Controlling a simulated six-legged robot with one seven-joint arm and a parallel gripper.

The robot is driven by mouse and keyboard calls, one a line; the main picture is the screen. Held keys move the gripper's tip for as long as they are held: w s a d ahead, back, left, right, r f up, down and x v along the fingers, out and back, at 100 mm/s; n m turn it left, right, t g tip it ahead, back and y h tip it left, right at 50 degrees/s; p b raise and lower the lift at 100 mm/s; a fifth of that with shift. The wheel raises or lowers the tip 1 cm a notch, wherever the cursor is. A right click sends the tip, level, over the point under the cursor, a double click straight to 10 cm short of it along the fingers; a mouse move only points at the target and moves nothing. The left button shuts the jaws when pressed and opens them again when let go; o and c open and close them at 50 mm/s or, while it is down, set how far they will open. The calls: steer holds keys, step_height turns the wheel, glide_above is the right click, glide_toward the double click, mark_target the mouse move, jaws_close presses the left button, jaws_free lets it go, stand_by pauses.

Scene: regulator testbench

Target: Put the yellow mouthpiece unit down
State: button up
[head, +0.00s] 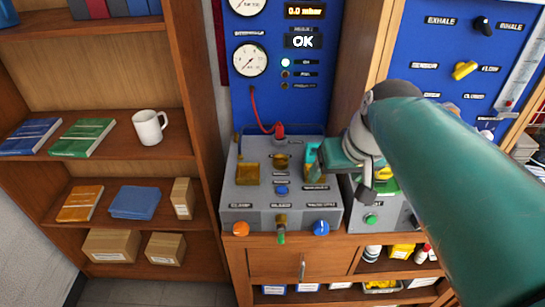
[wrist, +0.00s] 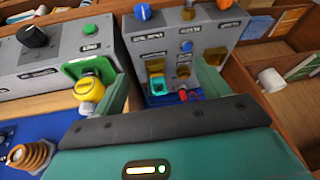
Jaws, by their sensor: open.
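In the head view only a little of the yellow unit (head: 384,173) shows behind my wrist, above the green holder (head: 388,187). My gripper (wrist: 162,88) is open, with its two green fingers wide apart and nothing held between them. The yellow unit is just outside the left finger in the wrist view, which partly overlaps it. I cannot tell whether they touch.
A grey test box (head: 240,200) with knobs and brass slots stands beside the holder's box (wrist: 40,65). A red hose (head: 262,122) rises from it to the blue gauge panel (head: 283,95). Shelves with books and a white mug (head: 149,127) stand on the left.

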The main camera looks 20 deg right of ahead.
steer(key=s+a+f+n+t, duration=0.1)
steer(key=s+a+f, duration=0.2)
steer(key=a, duration=0.6)
steer(key=shift+s+a+f+n, duration=0.2)
steer(key=shift+s+f+n, duration=0.2)
steer(key=shift+s, duration=0.45)
